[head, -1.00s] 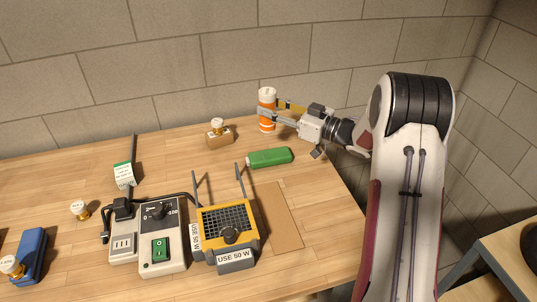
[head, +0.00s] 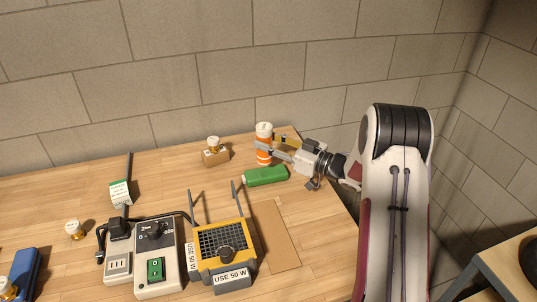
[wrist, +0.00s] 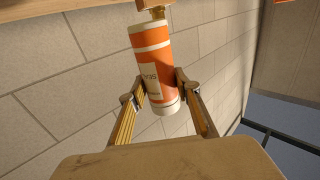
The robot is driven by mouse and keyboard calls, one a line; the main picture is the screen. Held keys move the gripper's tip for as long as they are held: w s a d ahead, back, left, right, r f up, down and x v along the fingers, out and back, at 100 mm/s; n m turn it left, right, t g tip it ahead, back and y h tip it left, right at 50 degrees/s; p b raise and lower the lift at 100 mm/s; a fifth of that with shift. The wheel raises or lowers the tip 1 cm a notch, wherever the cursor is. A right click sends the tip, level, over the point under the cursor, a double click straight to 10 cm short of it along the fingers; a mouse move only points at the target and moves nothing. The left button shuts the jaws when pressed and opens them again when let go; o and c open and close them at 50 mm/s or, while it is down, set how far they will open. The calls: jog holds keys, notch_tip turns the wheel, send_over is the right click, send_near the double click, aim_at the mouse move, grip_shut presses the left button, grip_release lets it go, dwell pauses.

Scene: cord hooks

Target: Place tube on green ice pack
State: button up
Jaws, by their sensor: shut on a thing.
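The tube (head: 264,133) is an orange and white cylinder with a white top. It is upright in the head view, and its lower end is close behind the far edge of the green ice pack (head: 266,176). I cannot tell whether it touches the table or hangs above it. My gripper (head: 266,148) is shut on the tube from the right. In the wrist view the tube (wrist: 154,62) is between the two fingers (wrist: 160,92). The green ice pack lies flat on the table and is not recognisable in the wrist view.
A brown block with a gold-and-white piece (head: 215,155) stands left of the tube. A yellow-framed device (head: 222,245) with upright prongs and a grey control box (head: 155,262) are in front. A brown mat (head: 275,236) is beside them. The brick wall is close behind.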

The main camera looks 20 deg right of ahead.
jog(key=shift+f, duration=0.3)
jog(key=shift+f, duration=0.1)
jog(key=shift+f, duration=1.8)
jog(key=shift+f, duration=0.15)
jog(key=o, duration=1.3)
jog(key=shift+s+d, duration=0.35)
jog(key=shift+d, duration=0.05)
jog(key=v, duration=1.1)
